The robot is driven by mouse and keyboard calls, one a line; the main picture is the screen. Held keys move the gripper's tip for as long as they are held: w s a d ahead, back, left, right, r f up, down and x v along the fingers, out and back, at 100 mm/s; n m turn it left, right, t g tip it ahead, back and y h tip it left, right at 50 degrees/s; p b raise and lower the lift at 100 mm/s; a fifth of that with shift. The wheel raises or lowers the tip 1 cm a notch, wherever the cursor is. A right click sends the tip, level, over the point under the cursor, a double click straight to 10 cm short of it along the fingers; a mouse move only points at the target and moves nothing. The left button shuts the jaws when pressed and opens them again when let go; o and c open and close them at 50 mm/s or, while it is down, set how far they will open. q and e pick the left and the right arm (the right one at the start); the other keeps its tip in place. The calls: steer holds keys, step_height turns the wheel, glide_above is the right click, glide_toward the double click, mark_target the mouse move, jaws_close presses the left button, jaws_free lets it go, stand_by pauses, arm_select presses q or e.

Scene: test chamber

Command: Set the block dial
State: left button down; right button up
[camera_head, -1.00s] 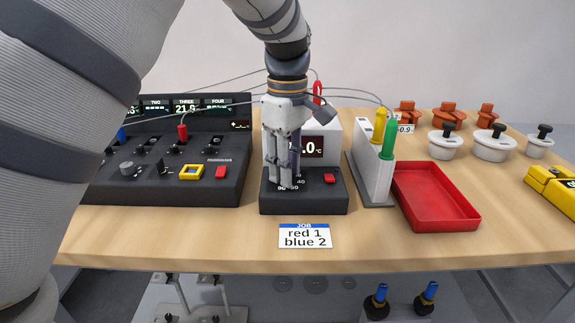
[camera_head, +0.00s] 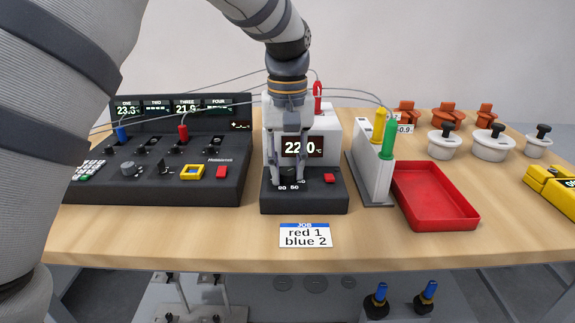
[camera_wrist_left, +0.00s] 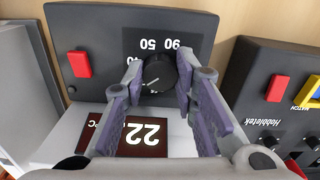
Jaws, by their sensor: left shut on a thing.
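The block heater (camera_head: 325,203) is a dark base with a white upper body and a display reading 22.0 °C (camera_head: 302,147). Its black round dial (camera_wrist_left: 158,74) sits on the base among printed numbers; 50 and 90 are legible in the left wrist view. My left gripper (camera_head: 288,177) points down from above, its fingers on both sides of the dial and shut on it. In the head view the fingers hide most of the dial. A red button (camera_head: 329,178) lies right of the dial. My right gripper is not in view.
A black control panel (camera_head: 215,192) with knobs and plugged red and blue leads stands to the left. A white holder (camera_head: 365,165) with yellow and green probes and a red tray (camera_head: 433,222) stand to the right. A job card (camera_head: 305,236) reads red 1, blue 2.

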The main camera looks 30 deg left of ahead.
mark_target(287, 172)
arm_select(q)
steer(key=m, duration=0.4)
steer(key=shift+m, duration=2.8)
steer(key=c, duration=1.3)
jaws_free()
step_height(287, 172, up, 12)
